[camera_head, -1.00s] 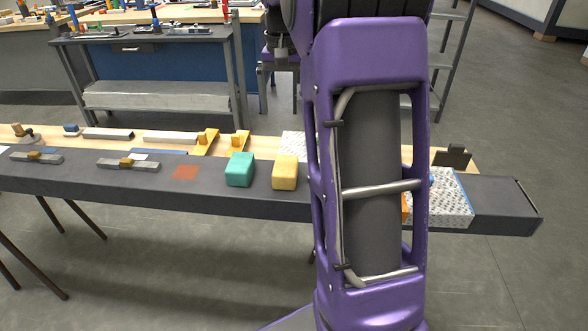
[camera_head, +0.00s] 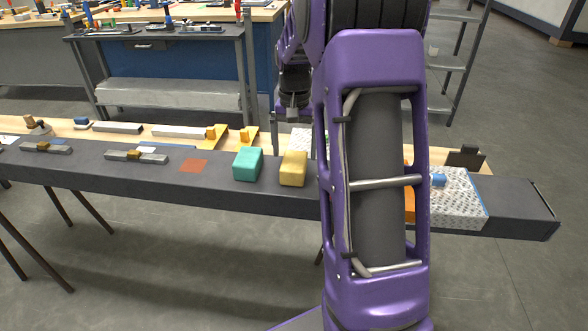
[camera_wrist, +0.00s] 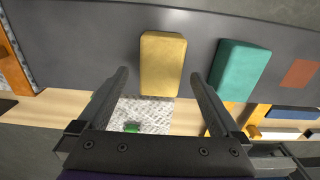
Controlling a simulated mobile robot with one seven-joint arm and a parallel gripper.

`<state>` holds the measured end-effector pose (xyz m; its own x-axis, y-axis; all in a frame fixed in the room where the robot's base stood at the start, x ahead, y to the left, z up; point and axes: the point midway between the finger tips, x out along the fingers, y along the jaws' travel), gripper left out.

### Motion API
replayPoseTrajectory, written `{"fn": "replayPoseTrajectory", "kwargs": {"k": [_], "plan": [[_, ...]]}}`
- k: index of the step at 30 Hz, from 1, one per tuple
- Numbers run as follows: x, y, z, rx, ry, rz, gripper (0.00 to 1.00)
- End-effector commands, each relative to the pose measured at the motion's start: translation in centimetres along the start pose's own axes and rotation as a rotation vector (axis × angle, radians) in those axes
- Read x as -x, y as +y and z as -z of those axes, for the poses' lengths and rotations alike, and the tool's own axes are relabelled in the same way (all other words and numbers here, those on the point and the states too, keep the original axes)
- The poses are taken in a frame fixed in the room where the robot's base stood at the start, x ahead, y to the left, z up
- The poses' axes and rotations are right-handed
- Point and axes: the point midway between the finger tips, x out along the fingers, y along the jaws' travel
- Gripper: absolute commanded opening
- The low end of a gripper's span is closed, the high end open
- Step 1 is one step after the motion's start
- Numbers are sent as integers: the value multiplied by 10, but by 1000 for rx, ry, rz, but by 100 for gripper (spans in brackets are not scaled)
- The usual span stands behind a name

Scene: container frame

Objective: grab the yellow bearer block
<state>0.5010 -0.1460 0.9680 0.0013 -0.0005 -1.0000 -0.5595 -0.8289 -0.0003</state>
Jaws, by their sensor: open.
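The yellow bearer block (camera_head: 293,168) lies on the dark grey front strip of the long bench, just left of my purple arm. In the wrist view the yellow block (camera_wrist: 162,63) is ahead of my gripper (camera_wrist: 158,82), roughly between the lines of its two fingers. The fingers are wide apart with nothing between them, and the block looks apart from them. In the head view my gripper (camera_head: 293,108) hangs above the far side of the bench, partly hidden by my arm.
A teal block (camera_head: 247,164) stands close left of the yellow one; it also shows in the wrist view (camera_wrist: 238,70). An orange-brown patch (camera_head: 193,166) and grey bars with brass pieces (camera_head: 137,155) lie further left. A patterned white sheet (camera_head: 450,196) covers the bench at right.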

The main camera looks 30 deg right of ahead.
Motion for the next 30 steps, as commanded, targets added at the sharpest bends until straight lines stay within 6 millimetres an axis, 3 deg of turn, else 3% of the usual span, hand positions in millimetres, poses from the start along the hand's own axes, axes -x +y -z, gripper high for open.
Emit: {"fn": "replayPoseTrajectory", "kwargs": {"k": [3,7,17,30], "plan": [[-23,-1,0,0,-5,-1,100],[-39,-1,0,-1,-4,-1,100],[-44,-2,0,0,-1,0,98],[-44,-2,0,0,-1,0,22]]}}
